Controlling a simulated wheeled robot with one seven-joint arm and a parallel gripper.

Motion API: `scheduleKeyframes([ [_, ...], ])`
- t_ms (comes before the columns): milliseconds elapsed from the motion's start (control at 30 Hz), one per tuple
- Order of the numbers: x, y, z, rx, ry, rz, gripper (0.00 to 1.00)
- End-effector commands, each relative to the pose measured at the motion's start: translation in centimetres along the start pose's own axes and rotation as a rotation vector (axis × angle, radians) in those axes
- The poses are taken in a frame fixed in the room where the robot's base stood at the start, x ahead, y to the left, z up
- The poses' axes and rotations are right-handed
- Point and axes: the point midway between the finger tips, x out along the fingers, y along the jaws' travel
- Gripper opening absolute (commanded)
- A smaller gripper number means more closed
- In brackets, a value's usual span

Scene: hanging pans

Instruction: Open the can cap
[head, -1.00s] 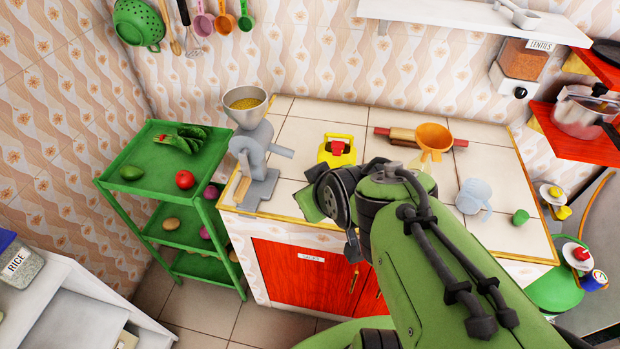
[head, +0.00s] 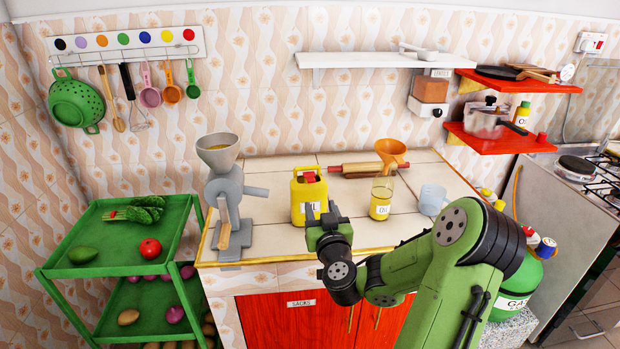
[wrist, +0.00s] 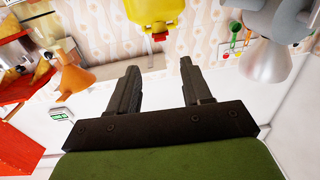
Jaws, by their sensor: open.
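A yellow oil can (head: 309,199) with a red cap (head: 308,177) stands upright on the tiled counter, its label partly hidden behind my gripper. My gripper (head: 321,215) is in front of the can's lower right side in the head view and is apart from the cap. In the wrist view the scene is upside down. The can (wrist: 150,14) is cut off by the top edge and its red cap (wrist: 161,36) points down. My gripper (wrist: 158,72) is open there, with nothing between its fingers.
A grey grinder (head: 228,200) stands left of the can. An oil jar (head: 381,199) with an orange funnel (head: 391,152) near it, a rolling pin (head: 350,170) and a pale mug (head: 432,200) are to the right. A green trolley (head: 95,270) stands left of the counter.

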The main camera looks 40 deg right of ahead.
Motion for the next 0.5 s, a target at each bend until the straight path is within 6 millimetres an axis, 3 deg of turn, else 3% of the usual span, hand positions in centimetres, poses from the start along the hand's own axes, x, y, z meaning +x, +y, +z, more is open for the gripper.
scheduleKeyframes([
  [33, 1.1, -0.1, -0.8, 0.006, 0.000, -0.002, 0.49],
  [500, 9.9, -0.1, -0.7, 0.000, -0.002, 0.001, 0.49],
])
